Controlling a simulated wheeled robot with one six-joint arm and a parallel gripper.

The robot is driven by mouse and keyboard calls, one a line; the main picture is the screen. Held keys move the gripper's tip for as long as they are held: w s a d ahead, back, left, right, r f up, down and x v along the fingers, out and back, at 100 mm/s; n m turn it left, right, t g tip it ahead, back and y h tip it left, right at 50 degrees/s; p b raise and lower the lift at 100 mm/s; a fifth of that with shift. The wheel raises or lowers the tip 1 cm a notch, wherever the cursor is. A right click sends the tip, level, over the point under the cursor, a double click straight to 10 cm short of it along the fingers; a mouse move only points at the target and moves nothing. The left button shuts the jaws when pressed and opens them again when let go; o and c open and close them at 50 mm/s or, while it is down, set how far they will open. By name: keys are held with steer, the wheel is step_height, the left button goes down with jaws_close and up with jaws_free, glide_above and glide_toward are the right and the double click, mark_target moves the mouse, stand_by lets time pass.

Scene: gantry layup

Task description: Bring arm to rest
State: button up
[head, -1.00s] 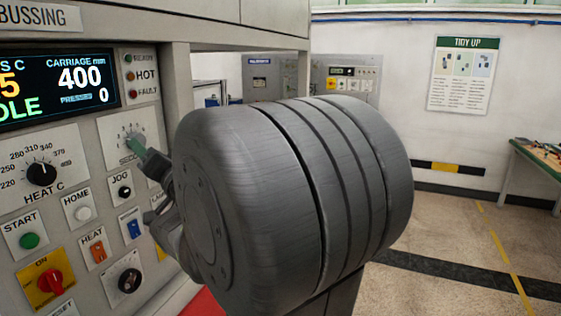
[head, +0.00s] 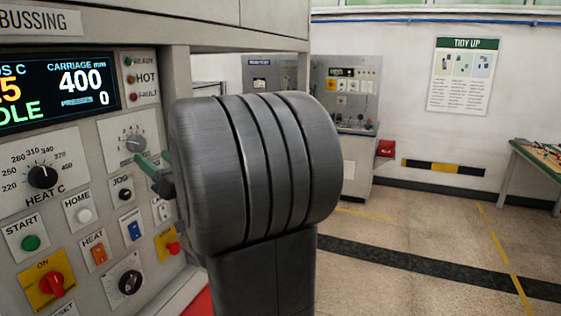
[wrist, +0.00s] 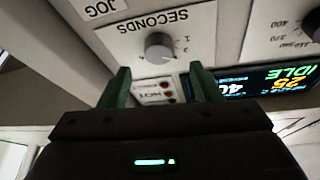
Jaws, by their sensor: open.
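My arm's large grey joint fills the middle of the head view. Beyond its left side, my gripper (head: 148,163) with green fingers shows partly, just below the SECONDS knob (head: 135,144) on the control panel; the rest of the gripper is hidden behind the joint. In the wrist view my gripper (wrist: 163,85) has its two green fingers wide apart with nothing between them. The SECONDS knob (wrist: 158,47) sits beyond the fingertips, apart from them.
The panel also has a HEAT C dial (head: 42,177), a green START button (head: 30,243), a red ON switch (head: 52,285) and a display (head: 58,88) reading carriage 400. A grey cabinet (head: 346,95) stands behind. Floor on the right is clear; a table (head: 535,160) stands at the right edge.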

steer(key=b+v, duration=0.2)
steer(key=v, duration=0.6)
steer(key=shift+d, duration=0.2)
steer(key=shift+f, duration=0.15)
